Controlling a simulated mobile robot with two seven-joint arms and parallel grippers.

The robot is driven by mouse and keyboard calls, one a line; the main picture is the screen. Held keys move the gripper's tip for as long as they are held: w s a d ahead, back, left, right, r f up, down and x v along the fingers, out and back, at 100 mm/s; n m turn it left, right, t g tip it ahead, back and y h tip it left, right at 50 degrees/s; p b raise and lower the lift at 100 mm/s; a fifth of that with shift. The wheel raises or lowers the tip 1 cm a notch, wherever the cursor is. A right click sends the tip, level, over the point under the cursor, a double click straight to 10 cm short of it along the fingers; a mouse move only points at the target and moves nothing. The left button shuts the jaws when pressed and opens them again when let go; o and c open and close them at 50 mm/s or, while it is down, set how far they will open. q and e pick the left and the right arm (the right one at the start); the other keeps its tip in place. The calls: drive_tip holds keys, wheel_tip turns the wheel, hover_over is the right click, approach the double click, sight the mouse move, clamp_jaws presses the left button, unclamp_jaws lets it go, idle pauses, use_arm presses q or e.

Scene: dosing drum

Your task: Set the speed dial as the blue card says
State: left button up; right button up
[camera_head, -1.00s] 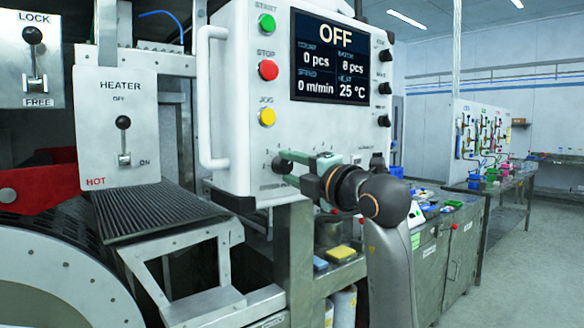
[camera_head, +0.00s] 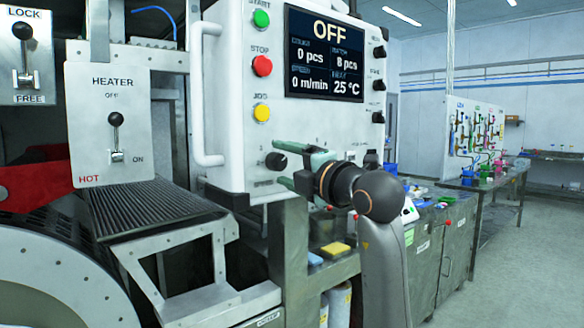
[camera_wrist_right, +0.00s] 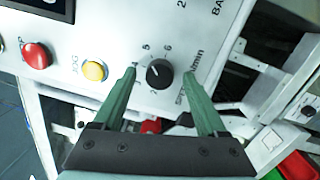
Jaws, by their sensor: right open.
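The speed dial (camera_head: 275,161) is a black knob low on the white control panel (camera_head: 225,105). In the right wrist view the dial (camera_wrist_right: 159,73) has a pale mark and printed numbers around it, with 5 and 6 readable. My right gripper (camera_head: 282,165) is open, its green fingers pointing at the panel. In the wrist view its fingertips (camera_wrist_right: 160,75) appear one on each side of the dial, with gaps showing. I cannot tell how near the panel they are. The screen (camera_head: 324,55) reads OFF and 0 m/min. I cannot make out a blue card. My left gripper is not in view.
Start, red stop (camera_head: 262,66) and yellow jog (camera_head: 262,112) buttons sit above the dial. A white handle (camera_head: 197,100) runs along the panel's left edge. A heater lever (camera_head: 116,135) and ribbed conveyor (camera_head: 150,208) are farther left. Several small knobs line the panel's right edge.

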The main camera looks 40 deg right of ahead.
use_arm(q)
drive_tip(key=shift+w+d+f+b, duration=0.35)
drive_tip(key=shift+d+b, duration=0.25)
drive_tip(key=shift+b, duration=0.2)
use_arm(e)
drive_tip(key=s+f, duration=0.1)
drive_tip(key=s, duration=1.1)
drive_tip(key=shift+s, duration=0.2)
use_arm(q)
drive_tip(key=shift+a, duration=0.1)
